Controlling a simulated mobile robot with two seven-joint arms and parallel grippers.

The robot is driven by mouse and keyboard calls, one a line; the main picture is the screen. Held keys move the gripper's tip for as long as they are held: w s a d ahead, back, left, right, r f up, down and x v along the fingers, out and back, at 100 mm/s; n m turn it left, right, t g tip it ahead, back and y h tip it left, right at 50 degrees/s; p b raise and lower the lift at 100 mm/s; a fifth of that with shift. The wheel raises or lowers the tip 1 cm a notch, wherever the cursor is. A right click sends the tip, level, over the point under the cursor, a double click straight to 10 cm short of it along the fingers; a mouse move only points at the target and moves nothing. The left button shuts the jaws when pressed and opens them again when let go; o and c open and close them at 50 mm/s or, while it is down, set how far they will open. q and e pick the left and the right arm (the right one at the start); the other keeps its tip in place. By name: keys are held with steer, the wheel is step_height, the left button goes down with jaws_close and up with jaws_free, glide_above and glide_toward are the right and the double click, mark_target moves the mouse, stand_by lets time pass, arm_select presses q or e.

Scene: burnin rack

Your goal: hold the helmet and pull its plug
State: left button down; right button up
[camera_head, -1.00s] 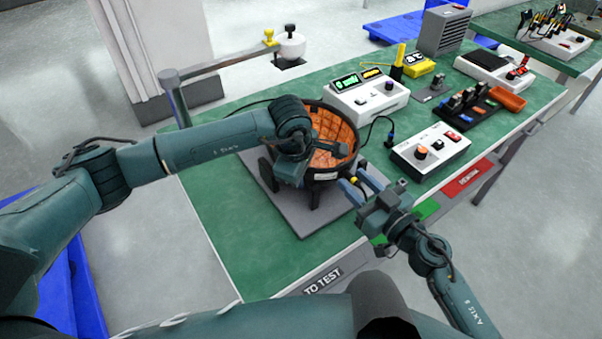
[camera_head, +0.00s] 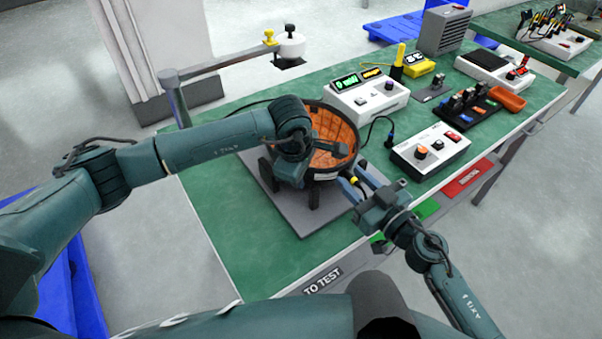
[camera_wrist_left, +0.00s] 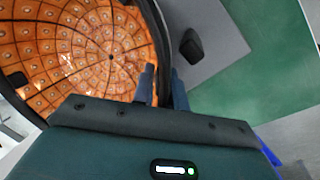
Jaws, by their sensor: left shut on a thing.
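The helmet (camera_head: 335,135) is a dark bowl with an orange tiled inside, open side up, on a grey plate (camera_head: 298,222) on the green table. In the left wrist view the orange inside (camera_wrist_left: 70,50) fills the upper left. My left gripper (camera_head: 296,178) is shut on the helmet's near left rim; in the left wrist view its fingers (camera_wrist_left: 163,88) straddle the rim. My right gripper (camera_head: 357,181) is at the helmet's near right side with its fingers apart. A small yellow piece (camera_head: 354,181), apparently the plug, shows between them; contact cannot be told.
A white meter box (camera_head: 365,103) with green and yellow displays stands behind the helmet. A white control box (camera_head: 430,150) is at the right, with a black cable connector (camera_head: 389,141) beside it. The green table (camera_head: 215,205) is clear at the left front.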

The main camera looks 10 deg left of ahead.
mark_target(360, 187)
steer(key=shift+c, duration=0.6)
jaws_close()
stand_by(0.3)
steer(key=shift+v, duration=3.05)
arm_select(q)
steer(key=c, duration=1.3)
jaws_free()
